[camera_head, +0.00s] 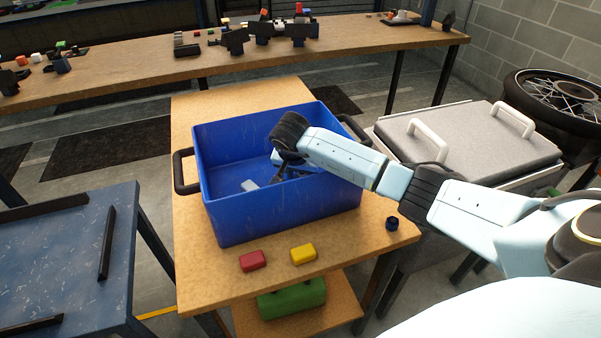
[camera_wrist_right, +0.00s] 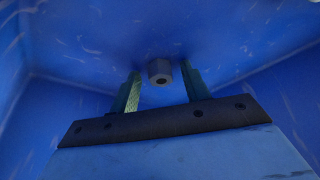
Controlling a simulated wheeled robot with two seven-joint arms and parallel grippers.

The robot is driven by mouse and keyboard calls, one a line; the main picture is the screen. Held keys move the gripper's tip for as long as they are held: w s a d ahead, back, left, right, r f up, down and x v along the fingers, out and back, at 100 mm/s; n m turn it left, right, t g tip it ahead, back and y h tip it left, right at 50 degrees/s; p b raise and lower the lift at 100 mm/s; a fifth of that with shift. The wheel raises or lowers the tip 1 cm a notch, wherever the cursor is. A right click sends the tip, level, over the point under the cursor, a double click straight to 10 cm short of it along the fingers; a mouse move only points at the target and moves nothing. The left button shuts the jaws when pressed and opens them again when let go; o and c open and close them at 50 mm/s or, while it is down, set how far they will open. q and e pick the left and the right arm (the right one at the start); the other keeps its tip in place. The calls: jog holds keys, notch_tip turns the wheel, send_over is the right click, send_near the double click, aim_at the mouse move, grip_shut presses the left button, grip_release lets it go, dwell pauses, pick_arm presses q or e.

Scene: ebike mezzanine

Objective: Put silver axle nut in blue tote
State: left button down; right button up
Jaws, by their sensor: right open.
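The blue tote (camera_head: 280,205) stands on the wooden table with black handles at its sides. My right gripper (camera_head: 277,178) reaches down inside it. In the right wrist view the gripper (camera_wrist_right: 160,92) is open, with the tote's blue walls (camera_wrist_right: 60,50) around it. The silver axle nut (camera_wrist_right: 160,71), a small grey cylinder with a dark hole, shows between the fingertips, with a gap on each side. I cannot tell whether it rests on the tote floor. In the head view I cannot make out the nut for sure. My left gripper is out of view.
A red block (camera_head: 252,261) and a yellow block (camera_head: 303,254) lie in front of the tote. A small dark blue piece (camera_head: 392,223) lies at the table's right edge. A green case (camera_head: 292,300) sits on the lower shelf. A grey-lidded box (camera_head: 470,145) stands to the right.

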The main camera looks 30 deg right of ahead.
jog(key=shift+r, duration=0.15)
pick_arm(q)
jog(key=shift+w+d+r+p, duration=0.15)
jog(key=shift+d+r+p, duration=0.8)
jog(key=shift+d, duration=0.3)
pick_arm(e)
jog(key=v, duration=1.2)
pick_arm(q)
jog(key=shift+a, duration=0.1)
pick_arm(e)
jog(key=shift+d, duration=0.1)
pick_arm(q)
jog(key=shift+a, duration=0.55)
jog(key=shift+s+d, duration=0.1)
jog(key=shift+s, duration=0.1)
